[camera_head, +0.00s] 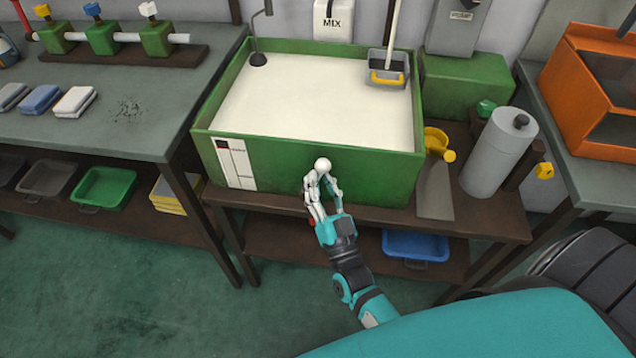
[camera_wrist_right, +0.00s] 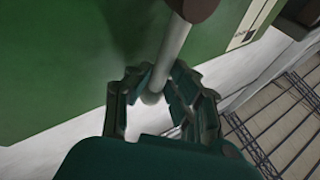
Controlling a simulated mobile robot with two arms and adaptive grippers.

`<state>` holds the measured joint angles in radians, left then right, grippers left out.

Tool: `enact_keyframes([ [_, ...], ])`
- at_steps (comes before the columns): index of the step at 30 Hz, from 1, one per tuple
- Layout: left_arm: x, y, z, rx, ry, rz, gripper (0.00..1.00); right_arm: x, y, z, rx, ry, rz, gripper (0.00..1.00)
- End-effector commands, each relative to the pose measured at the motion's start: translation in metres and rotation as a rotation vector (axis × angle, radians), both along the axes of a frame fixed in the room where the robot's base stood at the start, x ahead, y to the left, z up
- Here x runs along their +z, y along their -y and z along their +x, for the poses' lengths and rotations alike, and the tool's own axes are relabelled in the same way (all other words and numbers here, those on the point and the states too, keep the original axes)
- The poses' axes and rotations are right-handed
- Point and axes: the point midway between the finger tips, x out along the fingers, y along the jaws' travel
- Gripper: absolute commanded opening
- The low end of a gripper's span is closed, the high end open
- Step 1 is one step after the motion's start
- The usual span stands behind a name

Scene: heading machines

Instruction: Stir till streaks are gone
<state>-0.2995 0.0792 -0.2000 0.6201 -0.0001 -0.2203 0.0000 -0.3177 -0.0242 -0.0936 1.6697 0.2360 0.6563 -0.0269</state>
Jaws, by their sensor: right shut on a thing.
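The green tub (camera_head: 270,163) is full of smooth off-white liquid (camera_head: 300,95); I see no streaks on its surface. My right gripper (camera_head: 322,190) is in front of the tub's near wall, shut on a pale lever with a round knob (camera_head: 322,165). In the right wrist view, the lever's grey rod (camera_wrist_right: 173,52) runs down from a brown part into my right gripper (camera_wrist_right: 160,98), its rounded end between the fingers. My left gripper is out of view.

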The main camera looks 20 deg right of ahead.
Motion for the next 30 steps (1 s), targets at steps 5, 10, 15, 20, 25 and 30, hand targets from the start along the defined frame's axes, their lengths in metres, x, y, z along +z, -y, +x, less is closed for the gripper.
enact_keyframes([
  [5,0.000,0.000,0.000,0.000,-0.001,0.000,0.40,0.004,-0.001,0.001,0.001,0.012,0.007,0.00],
  [10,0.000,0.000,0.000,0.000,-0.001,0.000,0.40,0.004,0.000,0.001,0.001,0.012,0.006,0.00],
  [15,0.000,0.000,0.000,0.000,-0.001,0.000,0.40,0.004,0.000,0.001,0.001,0.009,0.004,0.40],
  [20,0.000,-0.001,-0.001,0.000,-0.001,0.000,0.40,0.002,0.000,0.000,0.000,0.006,0.003,0.40],
  [25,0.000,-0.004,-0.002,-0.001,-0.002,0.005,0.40,-0.001,0.000,-0.003,0.000,0.003,0.002,0.40],
  [30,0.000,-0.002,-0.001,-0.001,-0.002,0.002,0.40,-0.011,-0.003,-0.025,0.000,0.000,0.001,0.40],
])
